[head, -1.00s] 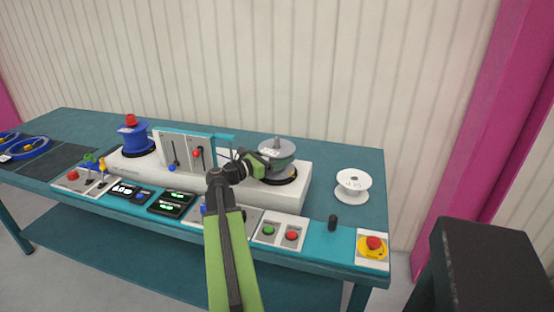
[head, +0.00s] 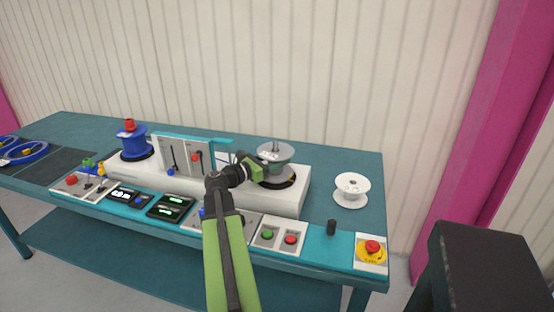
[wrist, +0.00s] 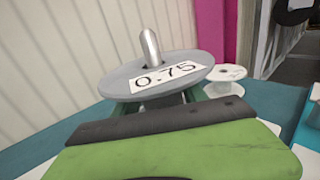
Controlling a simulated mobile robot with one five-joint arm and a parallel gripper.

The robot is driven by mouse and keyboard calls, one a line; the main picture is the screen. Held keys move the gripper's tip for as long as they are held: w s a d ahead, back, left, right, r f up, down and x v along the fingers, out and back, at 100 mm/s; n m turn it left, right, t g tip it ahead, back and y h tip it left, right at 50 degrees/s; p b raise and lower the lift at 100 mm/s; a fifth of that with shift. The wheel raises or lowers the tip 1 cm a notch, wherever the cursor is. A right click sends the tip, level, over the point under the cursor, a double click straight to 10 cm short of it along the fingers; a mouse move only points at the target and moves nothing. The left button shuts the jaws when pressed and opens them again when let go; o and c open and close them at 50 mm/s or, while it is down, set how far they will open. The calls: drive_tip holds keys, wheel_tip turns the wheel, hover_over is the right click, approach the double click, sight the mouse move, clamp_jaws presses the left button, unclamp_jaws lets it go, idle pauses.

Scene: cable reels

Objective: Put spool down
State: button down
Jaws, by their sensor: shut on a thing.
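A grey spool (head: 277,152) with a white label reading 0.75 is around the upright metal pin (head: 275,145) at the right end of the white machine (head: 230,187). In the wrist view the spool's top flange (wrist: 125,78) looks tilted and the pin (wrist: 150,46) sticks up through its centre. My gripper (head: 261,169) is shut on the spool from the left front; its green and black body (wrist: 175,140) hides the spool's lower part in the wrist view. A black round plate (head: 290,183) lies under the spool. I cannot tell whether the spool touches it.
A white spool (head: 351,187) stands on the bench to the right. A blue spool (head: 133,141) with a red knob is at the machine's left end. A black peg (head: 332,227) and emergency button (head: 371,247) are at the front right. Upright lever panels (head: 184,155) stand left of my gripper.

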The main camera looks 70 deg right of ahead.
wheel_tip(320, 180, up, 18)
drive_tip(key=p, duration=1.7)
drive_tip(key=shift+f, duration=0.2)
drive_tip(key=shift+w, duration=0.1)
